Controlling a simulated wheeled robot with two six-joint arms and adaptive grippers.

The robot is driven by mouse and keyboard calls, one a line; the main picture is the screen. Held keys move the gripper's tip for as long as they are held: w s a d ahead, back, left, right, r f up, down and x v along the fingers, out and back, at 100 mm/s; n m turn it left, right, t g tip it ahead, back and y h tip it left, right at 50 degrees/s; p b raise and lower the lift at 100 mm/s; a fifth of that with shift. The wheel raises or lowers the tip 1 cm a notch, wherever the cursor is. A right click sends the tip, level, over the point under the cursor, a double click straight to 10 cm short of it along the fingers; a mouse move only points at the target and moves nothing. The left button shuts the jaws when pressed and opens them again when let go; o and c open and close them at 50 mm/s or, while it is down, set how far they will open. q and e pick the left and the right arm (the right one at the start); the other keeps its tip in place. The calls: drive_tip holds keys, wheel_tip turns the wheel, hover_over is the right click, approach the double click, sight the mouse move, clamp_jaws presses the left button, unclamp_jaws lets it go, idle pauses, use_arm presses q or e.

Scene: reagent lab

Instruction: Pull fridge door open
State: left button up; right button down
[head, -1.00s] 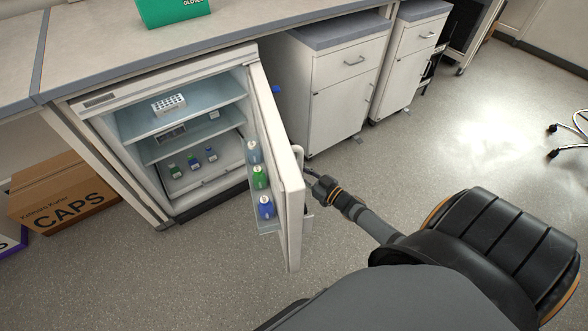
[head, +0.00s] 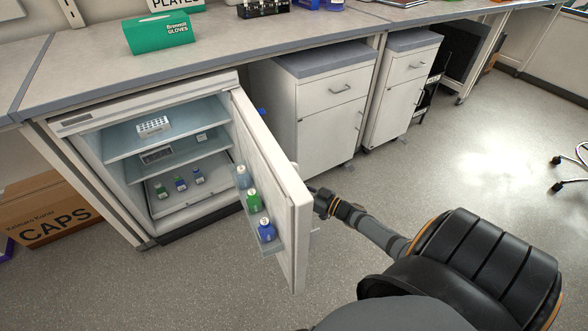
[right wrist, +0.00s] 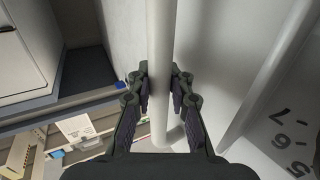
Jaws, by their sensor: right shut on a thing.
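The small white fridge (head: 150,165) stands under the bench at the left in the head view. Its door (head: 297,235) stands wide open, swung out toward me, with several bottles on its inner shelf. My right gripper (head: 318,198) is at the door's outer side, where the door partly hides its fingers. In the right wrist view my right gripper (right wrist: 160,88) is shut on the vertical white door handle (right wrist: 161,40), with a finger on each side of the bar. My left gripper is in neither view.
White drawer cabinets (head: 325,110) stand right of the fridge, behind the door. A cardboard box (head: 45,208) stands at the left. A green glove box (head: 160,32) is on the bench. The floor in front of the door (head: 200,285) is clear.

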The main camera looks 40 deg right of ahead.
drive_tip(key=shift+s+f, duration=0.2)
drive_tip(key=shift+f, duration=0.1)
drive_tip(key=c, duration=1.3)
unclamp_jaws()
drive_tip(key=shift+d+r, duration=0.1)
drive_tip(key=shift+r, duration=0.1)
drive_tip(key=shift+o, duration=0.5)
drive_tip(key=v, duration=1.2)
drive_tip(key=shift+r, duration=0.1)
